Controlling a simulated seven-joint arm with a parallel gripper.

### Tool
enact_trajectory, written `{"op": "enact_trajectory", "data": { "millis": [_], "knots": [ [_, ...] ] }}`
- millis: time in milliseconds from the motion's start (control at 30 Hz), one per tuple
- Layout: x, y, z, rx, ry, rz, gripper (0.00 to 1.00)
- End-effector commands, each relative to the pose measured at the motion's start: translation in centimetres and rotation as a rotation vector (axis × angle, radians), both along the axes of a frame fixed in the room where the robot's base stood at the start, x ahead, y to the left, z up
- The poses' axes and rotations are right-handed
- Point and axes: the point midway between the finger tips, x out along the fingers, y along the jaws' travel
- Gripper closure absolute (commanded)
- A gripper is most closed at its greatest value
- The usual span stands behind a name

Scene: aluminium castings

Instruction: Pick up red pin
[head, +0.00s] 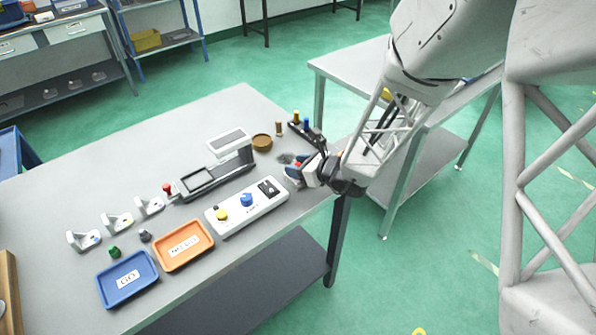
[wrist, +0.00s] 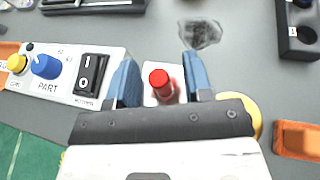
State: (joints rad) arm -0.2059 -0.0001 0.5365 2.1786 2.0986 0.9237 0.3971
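The red pin (wrist: 160,84) shows in the wrist view, its round top facing the camera, with a whitish surface beside and beneath it. My gripper (wrist: 163,84) is open, with one blue finger on each side of the pin. A narrow gap shows on each side, so the fingers do not appear to grip it. In the head view my gripper (head: 293,172) is low over the table, right of the control box (head: 247,206).
The control box with yellow and blue knobs (wrist: 46,67) is left of my gripper. A black block with holes (wrist: 296,42) and an orange block (wrist: 297,140) are at right. A dark irregular patch (wrist: 201,33) lies ahead. Blue (head: 127,279) and orange (head: 184,246) trays stand farther left.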

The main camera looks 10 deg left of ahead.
Motion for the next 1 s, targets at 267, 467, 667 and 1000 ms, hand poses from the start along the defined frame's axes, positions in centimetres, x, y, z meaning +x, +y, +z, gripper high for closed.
{"op": "enact_trajectory", "data": {
  "millis": [267, 467, 667, 1000],
  "knots": [
    [0.0, 0.0, 0.0, 0.000, 0.000, 0.000, 0.97],
    [0.0, 0.0, 0.0, 0.000, 0.000, 0.000, 1.00],
    [0.0, 0.0, 0.2, 0.000, 0.000, 0.000, 1.00],
    [0.0, 0.0, 2.1, 0.000, -0.002, 0.000, 1.00]
  ]
}}
